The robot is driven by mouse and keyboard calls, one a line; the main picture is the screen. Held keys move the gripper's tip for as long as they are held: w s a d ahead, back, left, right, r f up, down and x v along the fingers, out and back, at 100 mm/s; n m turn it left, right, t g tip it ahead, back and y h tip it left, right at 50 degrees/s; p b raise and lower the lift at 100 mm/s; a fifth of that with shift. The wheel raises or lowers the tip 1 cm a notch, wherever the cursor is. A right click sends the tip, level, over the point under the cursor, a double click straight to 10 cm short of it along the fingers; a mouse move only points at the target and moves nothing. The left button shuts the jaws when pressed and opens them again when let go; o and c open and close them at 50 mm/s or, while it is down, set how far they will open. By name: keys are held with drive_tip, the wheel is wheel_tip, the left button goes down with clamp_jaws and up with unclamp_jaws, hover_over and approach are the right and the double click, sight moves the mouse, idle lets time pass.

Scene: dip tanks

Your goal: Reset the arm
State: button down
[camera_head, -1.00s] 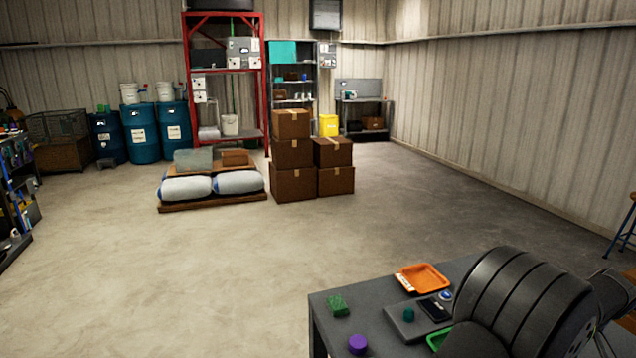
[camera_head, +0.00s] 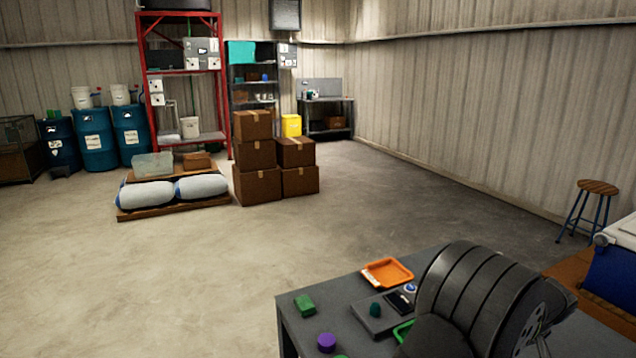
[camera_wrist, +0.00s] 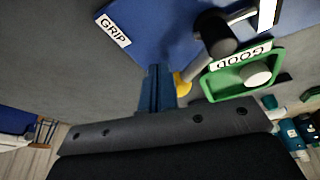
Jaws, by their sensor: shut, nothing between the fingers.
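My gripper (camera_wrist: 157,76) shows in the wrist view, its blue fingers together with nothing between them. A dark cylinder (camera_wrist: 214,34) and a partly hidden yellow piece (camera_wrist: 182,84) are near the tray. In the head view my dark arm covers the right part of the grey table (camera_head: 300,303); my fingers are hidden there.
On the table are an orange tray (camera_head: 387,273), a green block (camera_head: 304,304), a purple cylinder (camera_head: 326,342) and a dark green piece (camera_head: 375,310). Stacked boxes (camera_head: 257,186), a loaded pallet (camera_head: 175,205) and a stool (camera_head: 597,188) stand beyond. The floor between is clear.

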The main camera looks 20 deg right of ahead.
drive_tip(key=s+m, duration=0.1)
drive_tip(key=s+m+h, duration=0.1)
drive_tip(key=m, duration=0.1)
drive_tip(key=shift+a, duration=0.3)
drive_tip(key=m, duration=0.1)
drive_tip(key=s+m, duration=0.1)
drive_tip(key=shift+s+a+m+g+h, duration=0.1)
drive_tip(key=shift+a+m+g+h, duration=0.2)
drive_tip(key=shift+a+g, duration=0.1)
drive_tip(key=shift+s+a+m+g+h, duration=0.2)
drive_tip(key=shift+s+a+m, duration=0.15)
drive_tip(key=shift+m, duration=0.5)
drive_tip(key=shift+s+a+m+g+h, duration=0.1)
drive_tip(key=shift+s+a+m+g, duration=0.2)
drive_tip(key=shift+m, duration=0.5)
drive_tip(key=shift+s+a+m+g+h, duration=0.1)
drive_tip(key=shift+s+a+m, duration=0.3)
drive_tip(key=shift+m, duration=0.45)
drive_tip(key=shift+w+a, duration=0.1)
drive_tip(key=c, duration=2.2)
unclamp_jaws()
